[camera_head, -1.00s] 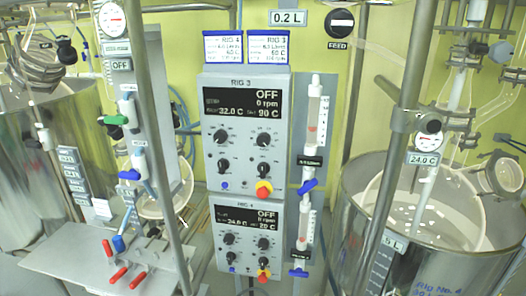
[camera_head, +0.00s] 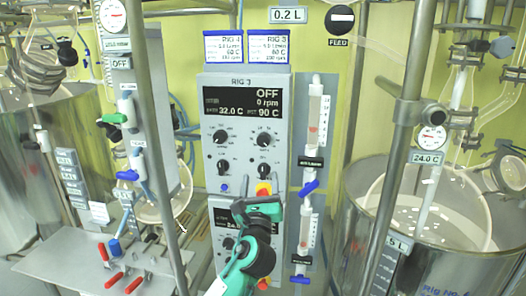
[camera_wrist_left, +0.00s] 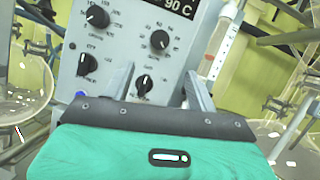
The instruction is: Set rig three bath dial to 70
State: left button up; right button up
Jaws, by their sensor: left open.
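The rig 3 panel (camera_head: 241,119) is a light grey box. Its black display (camera_head: 243,101) reads OFF, 0 rpm, 32.0 C and Set 90 C. Below are black knobs in two rows; their labels are too small to read. The lower right knob (camera_head: 264,169) also shows in the left wrist view (camera_wrist_left: 144,84), appearing between my fingers. My left gripper (camera_head: 261,198) is open, below that knob and in front of the panel's lower edge; it also shows in the left wrist view (camera_wrist_left: 161,85). Contact with the knob cannot be told. My right gripper is out of view.
The rig 4 panel (camera_head: 220,218) below is partly covered by my left arm. A yellow and red button (camera_head: 263,188) is close to my gripper. A flow meter with a blue valve (camera_head: 309,187) stands right of the panel. Metal posts (camera_head: 405,140) and a steel vessel (camera_head: 440,255) stand further right.

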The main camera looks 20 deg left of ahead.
aim_at(264, 144)
pick_arm(q)
jog(key=p+x, duration=0.3)
jog(key=x, duration=1)
jog(key=shift+w, duration=0.25)
jog(key=c, duration=1)
